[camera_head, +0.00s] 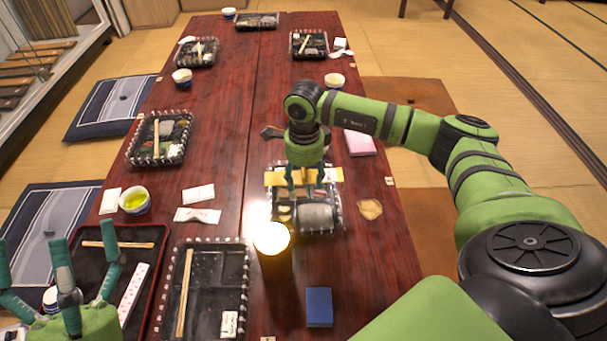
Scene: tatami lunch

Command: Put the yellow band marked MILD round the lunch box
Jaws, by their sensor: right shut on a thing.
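The yellow band (274,177) shows on both sides of my right gripper (306,192), which points down and is shut on it. The band lies across the far part of the lunch box (336,217), a dark tray with a clear lid, food and a grey roll inside. I cannot tell whether the band goes round the box or only rests over it, and no lettering is readable. The gripper hides the band's middle.
A glowing lamp (272,262) stands close in front of the lunch box. A blue block (319,307) and a dark box with chopsticks (214,290) are nearer. A pink block (360,143) lies beyond, a beige piece (370,209) to the right.

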